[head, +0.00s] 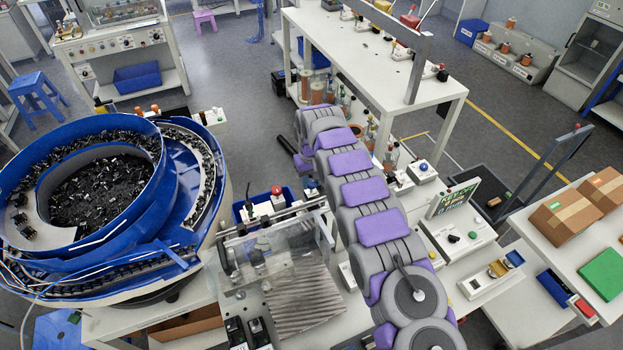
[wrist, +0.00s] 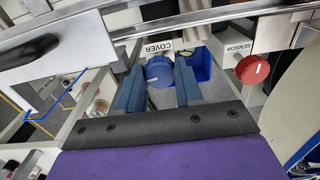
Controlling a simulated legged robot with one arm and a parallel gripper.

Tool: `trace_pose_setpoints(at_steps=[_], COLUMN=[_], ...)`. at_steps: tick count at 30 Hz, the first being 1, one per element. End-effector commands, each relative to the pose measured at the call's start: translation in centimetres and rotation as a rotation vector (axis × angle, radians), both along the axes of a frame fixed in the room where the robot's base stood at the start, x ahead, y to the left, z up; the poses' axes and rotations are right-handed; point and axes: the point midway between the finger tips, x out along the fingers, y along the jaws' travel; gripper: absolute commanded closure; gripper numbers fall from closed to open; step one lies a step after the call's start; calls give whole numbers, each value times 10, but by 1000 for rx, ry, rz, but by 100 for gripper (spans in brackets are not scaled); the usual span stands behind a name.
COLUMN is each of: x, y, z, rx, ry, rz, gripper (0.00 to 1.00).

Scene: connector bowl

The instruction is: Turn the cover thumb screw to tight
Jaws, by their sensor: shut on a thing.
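The cover thumb screw is a round blue knob (wrist: 159,72) below the COVER label (wrist: 158,46) in the wrist view. A small pale mark shows on its face. My gripper (wrist: 157,85) has one blue-grey finger on each side of the knob and is shut on it. I cannot tell from its mark how tight it is. In the head view my arm runs up past the clear cover (head: 272,243), and the screw and fingertips cannot be made out.
A red knob (wrist: 252,69) under the SENSOR label (wrist: 235,48) is to the right of the cover knob. A blue bin (wrist: 203,64) is behind. A metal rail (wrist: 190,20) crosses above. The blue feeder bowl (head: 75,250) stands left of my arm.

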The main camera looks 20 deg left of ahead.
Motion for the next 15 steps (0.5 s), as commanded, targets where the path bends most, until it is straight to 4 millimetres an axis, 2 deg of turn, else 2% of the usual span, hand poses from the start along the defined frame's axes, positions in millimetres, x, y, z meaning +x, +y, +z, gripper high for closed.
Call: trace_pose_setpoints(at_steps=[15], x=[2], y=[2], z=[3], rx=[6], ry=[-7], rz=[-489], gripper=[95])
